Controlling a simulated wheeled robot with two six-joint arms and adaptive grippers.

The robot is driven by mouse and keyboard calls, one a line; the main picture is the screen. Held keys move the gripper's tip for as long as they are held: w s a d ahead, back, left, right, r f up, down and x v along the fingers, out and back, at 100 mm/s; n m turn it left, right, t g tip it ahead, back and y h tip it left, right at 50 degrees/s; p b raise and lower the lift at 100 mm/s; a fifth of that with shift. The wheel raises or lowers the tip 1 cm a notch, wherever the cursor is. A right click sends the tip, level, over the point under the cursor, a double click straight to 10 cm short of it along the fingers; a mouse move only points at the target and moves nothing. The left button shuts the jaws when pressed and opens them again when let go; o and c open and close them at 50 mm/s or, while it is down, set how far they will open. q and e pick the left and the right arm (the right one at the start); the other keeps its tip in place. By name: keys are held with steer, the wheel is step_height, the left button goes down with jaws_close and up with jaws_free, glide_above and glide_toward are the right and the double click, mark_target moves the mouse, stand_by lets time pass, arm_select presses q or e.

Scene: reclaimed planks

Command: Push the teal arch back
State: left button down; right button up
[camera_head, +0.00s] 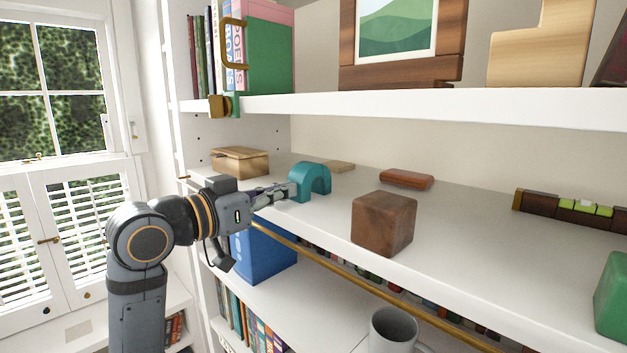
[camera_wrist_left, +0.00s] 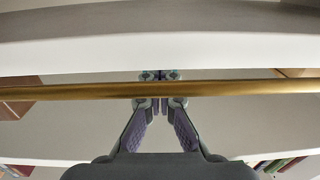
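The teal arch (camera_head: 310,181) stands upright on the middle shelf, near its front edge, left of the dark wooden cube. My left gripper (camera_head: 288,192) reaches in from the left with its fingertips at the arch's near left side. The tips look very close to it or touching; I cannot tell which. In the left wrist view the left gripper's fingers (camera_wrist_left: 160,104) come together at the tips with nothing clear between them. The arch cannot be made out there. My right gripper is not in view.
A dark wooden cube (camera_head: 383,224) stands right of the arch. A brass rail (camera_head: 340,270) runs along the shelf front. The upper shelf (camera_head: 420,104) is overhead.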

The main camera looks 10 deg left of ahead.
arm_select(q)
steer(key=shift+w+d, duration=0.4)
steer(key=shift+w, duration=0.2)
steer(key=shift+b+v, duration=0.45)
steer(key=shift+v, duration=1.15)
steer(key=shift+s+a, duration=0.25)
steer(key=shift+s, duration=0.1)
